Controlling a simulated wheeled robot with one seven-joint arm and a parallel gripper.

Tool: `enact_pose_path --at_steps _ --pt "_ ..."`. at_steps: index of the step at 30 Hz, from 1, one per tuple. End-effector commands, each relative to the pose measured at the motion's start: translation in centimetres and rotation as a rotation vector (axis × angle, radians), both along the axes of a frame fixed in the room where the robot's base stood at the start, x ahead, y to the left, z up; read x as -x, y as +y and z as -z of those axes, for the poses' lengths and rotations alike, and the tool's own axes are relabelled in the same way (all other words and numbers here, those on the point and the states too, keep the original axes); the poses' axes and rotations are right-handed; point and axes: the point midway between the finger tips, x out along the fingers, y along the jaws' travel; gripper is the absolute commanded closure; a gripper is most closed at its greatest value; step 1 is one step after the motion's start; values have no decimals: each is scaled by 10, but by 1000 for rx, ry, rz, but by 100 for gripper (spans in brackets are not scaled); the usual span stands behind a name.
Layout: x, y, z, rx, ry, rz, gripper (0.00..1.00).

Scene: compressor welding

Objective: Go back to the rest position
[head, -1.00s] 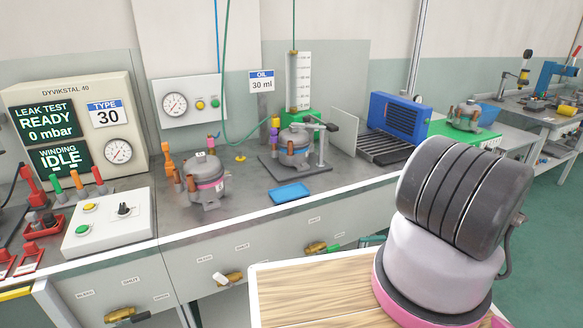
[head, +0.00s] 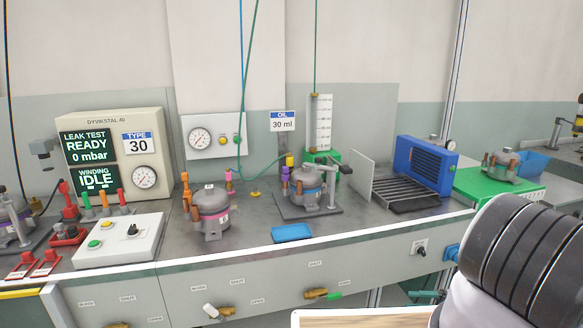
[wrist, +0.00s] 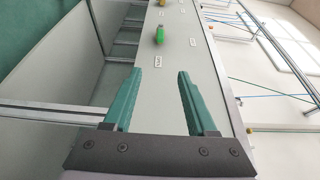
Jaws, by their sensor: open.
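My gripper (wrist: 170,82) shows in the wrist view with its two green fingers apart and nothing between them. Beyond the fingers is the light grey bench front, seen sideways, with a green valve handle (wrist: 159,36) on it. In the head view a dark grey, ribbed part of my arm (head: 525,255) fills the lower right.
A wooden surface (head: 365,319) lies at the bottom.

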Motion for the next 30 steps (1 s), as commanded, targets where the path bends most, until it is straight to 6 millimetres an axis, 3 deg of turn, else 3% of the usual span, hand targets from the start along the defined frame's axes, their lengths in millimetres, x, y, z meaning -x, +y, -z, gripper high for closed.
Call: enact_pose_path --at_steps 11,17,23,30 --pt "-17 -9 -32 80 24 -76 43" --pt "-31 -16 -62 159 49 -139 43" --pt "-51 -20 -111 283 89 -224 43" --pt "-78 -13 -204 526 154 -330 43"
